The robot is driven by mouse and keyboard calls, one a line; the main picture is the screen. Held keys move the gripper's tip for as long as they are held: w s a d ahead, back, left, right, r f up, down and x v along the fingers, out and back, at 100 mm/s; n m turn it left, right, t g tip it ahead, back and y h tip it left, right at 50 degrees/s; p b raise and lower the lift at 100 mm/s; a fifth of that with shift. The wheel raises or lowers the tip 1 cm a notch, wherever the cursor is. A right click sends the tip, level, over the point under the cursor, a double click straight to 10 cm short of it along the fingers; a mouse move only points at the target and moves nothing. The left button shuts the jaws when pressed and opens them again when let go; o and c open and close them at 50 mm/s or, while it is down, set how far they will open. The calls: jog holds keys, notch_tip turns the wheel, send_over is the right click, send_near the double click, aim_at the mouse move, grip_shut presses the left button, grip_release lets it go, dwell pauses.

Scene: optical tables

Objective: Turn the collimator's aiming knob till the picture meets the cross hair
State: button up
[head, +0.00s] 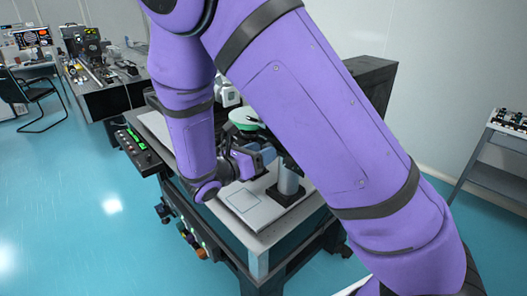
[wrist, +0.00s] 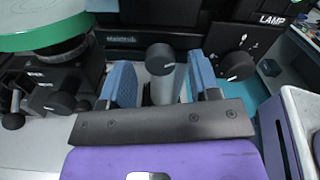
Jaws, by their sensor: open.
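My gripper (wrist: 160,75) is open, with one blue finger pad on each side of a black round knob (wrist: 159,57) with a small pale mark. A grey cylinder shows just below and behind this knob. I cannot tell whether the pads touch it. A second black knob (wrist: 237,66) with a white mark sits to the right, under the word LAMP. A third dark knob (wrist: 60,103) is at the left. Which is the aiming knob is not readable. In the head view my gripper (head: 262,156) is low over the bench, partly hidden by my arm. No picture or cross hair shows.
A green disc (wrist: 40,28) on a dark mount is close at the left of the gripper. A grey post (head: 288,181) on a black base stands on the bench (head: 268,222). A control box with green lights (head: 138,148) is at the bench's left. Open floor lies left.

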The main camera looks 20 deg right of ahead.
jog(key=shift+w+d, duration=0.15)
jog(key=shift+d, duration=0.4)
jog(key=c, duration=0.9)
jog(key=shift+m, duration=0.3)
jog(key=shift+m, duration=3.9)
